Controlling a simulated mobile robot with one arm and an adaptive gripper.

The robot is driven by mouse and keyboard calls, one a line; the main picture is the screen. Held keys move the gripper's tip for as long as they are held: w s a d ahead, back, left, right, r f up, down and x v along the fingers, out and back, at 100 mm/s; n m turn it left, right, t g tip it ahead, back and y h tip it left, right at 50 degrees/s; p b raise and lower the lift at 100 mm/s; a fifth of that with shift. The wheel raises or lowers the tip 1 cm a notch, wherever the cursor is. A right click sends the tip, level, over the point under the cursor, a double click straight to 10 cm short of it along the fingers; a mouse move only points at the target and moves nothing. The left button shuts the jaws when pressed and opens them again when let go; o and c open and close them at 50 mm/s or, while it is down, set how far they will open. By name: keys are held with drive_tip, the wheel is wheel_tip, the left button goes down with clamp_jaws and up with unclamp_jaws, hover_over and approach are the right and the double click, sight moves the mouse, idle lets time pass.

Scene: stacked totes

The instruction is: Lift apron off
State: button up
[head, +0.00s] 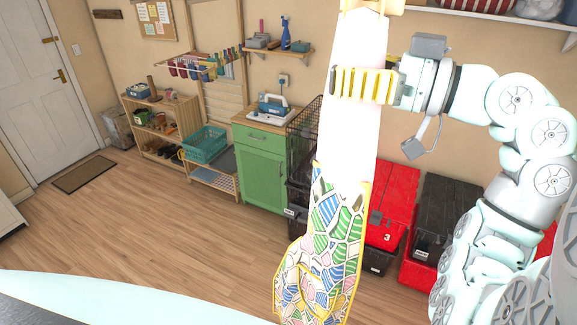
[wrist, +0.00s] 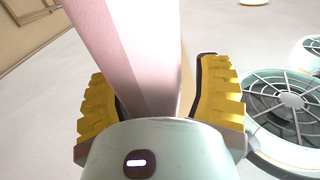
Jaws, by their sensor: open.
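The apron (head: 325,235) has a mosaic pattern in blue, green, pink and white with yellow edging. It hangs in the middle of the head view, below a pale upright strip or post (head: 352,135); I cannot tell which it is or how the apron is held to it. My gripper (head: 364,85) is at the upper part of this pale piece, well above the patterned cloth. In the wrist view my gripper (wrist: 158,92) is open, with the pale pinkish piece (wrist: 130,50) running between its yellow fingers. The patterned cloth is out of the wrist view.
Red and black totes (head: 395,200) are stacked behind the apron at right. A green cabinet (head: 262,170), a black wire crate (head: 303,130) and a teal basket (head: 205,142) stand along the wall. A shelf (head: 480,18) is above my arm.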

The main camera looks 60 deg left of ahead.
drive_tip(key=shift+s+a+f, duration=0.1)
drive_tip(key=shift+s+a, duration=0.25)
drive_tip(key=shift+a, duration=0.1)
drive_tip(key=shift+o, duration=0.4)
drive_tip(key=shift+w, duration=0.1)
clamp_jaws()
